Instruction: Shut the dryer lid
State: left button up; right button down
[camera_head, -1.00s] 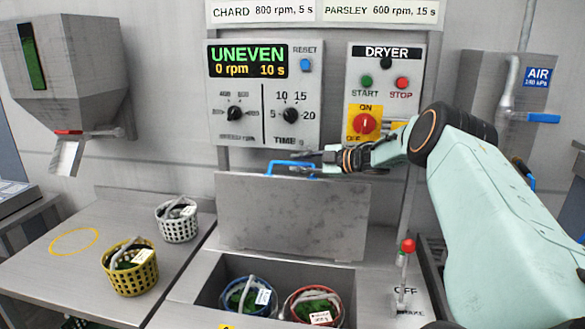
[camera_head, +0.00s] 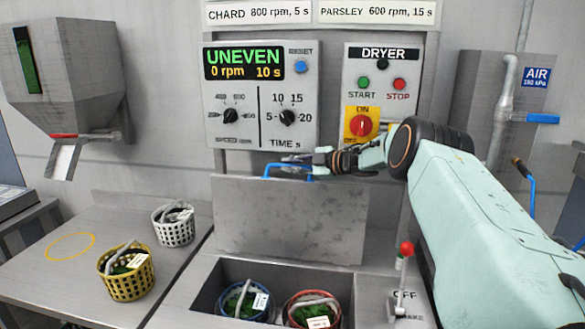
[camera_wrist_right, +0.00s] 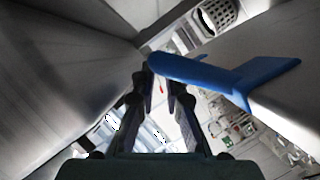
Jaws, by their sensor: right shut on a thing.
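The dryer lid (camera_head: 290,222) is a grey metal plate standing open, nearly upright, behind the dryer's well. Its blue handle (camera_head: 268,172) is on the top edge. My right gripper (camera_head: 300,160) is at the handle and shut on it, reaching in from the right. In the right wrist view the blue handle (camera_wrist_right: 225,75) crosses at the fingertips (camera_wrist_right: 162,75); the exact contact is hard to see. A blue-rimmed basket (camera_head: 243,302) and a red-rimmed basket (camera_head: 312,310), both with greens, sit in the well. My left gripper is out of view.
The control panel (camera_head: 260,95) above reads UNEVEN, 0 rpm, 10 s. The DRYER switch box (camera_head: 380,95) is beside it. A red-knobbed lever (camera_head: 403,265) stands right of the well. Yellow (camera_head: 127,272) and white (camera_head: 174,225) baskets stand on the left table.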

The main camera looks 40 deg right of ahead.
jog(key=shift+s+a+f, duration=0.15)
jog(key=shift+s+f, duration=0.1)
jog(key=shift+f, duration=0.35)
jog(key=c, duration=2.1)
grip_release()
jog(key=shift+w+d, duration=0.25)
jog(key=shift+d, duration=0.1)
jog(key=o, duration=0.4)
jog(key=shift+s+a+r, duration=0.15)
jog(key=shift+a+r, duration=0.1)
jog(key=shift+r, duration=0.1)
jog(key=shift+o, duration=0.2)
jog(key=r, duration=0.2)
send_over(316, 182)
jog(key=shift+d+f, duration=0.1)
jog(key=shift+f, duration=0.05)
jog(key=shift+v, duration=1.2)
jog(key=shift+s+d, duration=0.2)
jog(key=shift+s, duration=0.55)
